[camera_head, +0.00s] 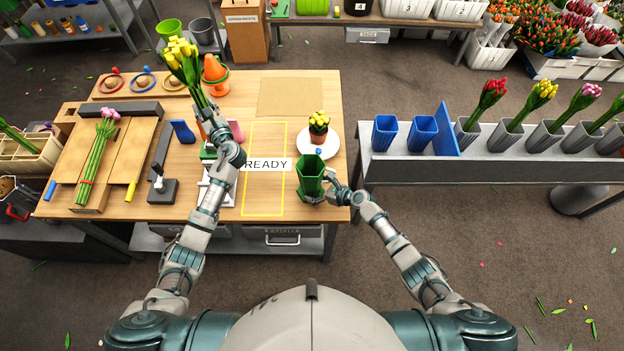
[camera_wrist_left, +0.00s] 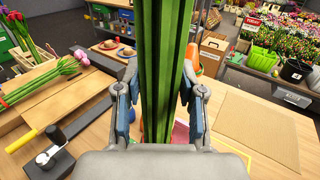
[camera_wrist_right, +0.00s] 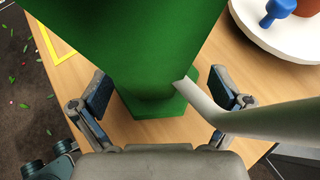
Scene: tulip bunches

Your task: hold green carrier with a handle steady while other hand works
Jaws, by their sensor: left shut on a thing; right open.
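The green carrier (camera_head: 311,181) stands upright at the table's right front, right of the READY sign. In the right wrist view the carrier (camera_wrist_right: 140,50) fills the middle, and its pale curved handle (camera_wrist_right: 240,122) reaches toward the right finger. My right gripper (camera_wrist_right: 160,98) is open, its fingers on either side of the carrier's lower part with gaps visible; it also shows in the head view (camera_head: 332,187). My left gripper (camera_head: 211,118) is shut on the green stems of a yellow tulip bunch (camera_head: 181,58), held upright above the table. The stems (camera_wrist_left: 165,60) show between its fingers in the left wrist view.
A white plate (camera_head: 333,140) with a small potted yellow plant (camera_head: 318,125) is just behind the carrier. A yellow-outlined area (camera_head: 262,200) lies left of it, mostly free. Pink tulips (camera_head: 98,155) lie on boards at left. An orange cone (camera_head: 214,70) stands behind my left gripper.

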